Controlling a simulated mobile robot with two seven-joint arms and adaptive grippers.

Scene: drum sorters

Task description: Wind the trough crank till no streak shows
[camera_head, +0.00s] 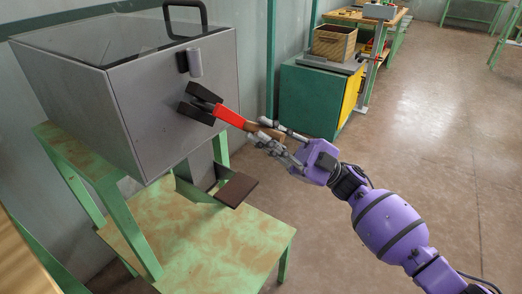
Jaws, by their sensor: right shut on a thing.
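A large grey metal box (165,105) with a dark see-through top (100,42) stands on a green stand at the left. A red crank arm (228,117) sticks out from a dark hub on the box's front face, pointing right and slightly down. Its brown wooden handle (256,129) is at the outer end. My right gripper (264,133) is shut on this handle, its fingers around it. The inside of the box is too dark to make out any streak. My left gripper is not in view.
A green bench (205,240) with a worn top stands below the box, with a dark brown plate (236,189) above it. A green cabinet (308,100) bearing a wooden crate (334,42) stands behind. The floor (440,130) at right is clear.

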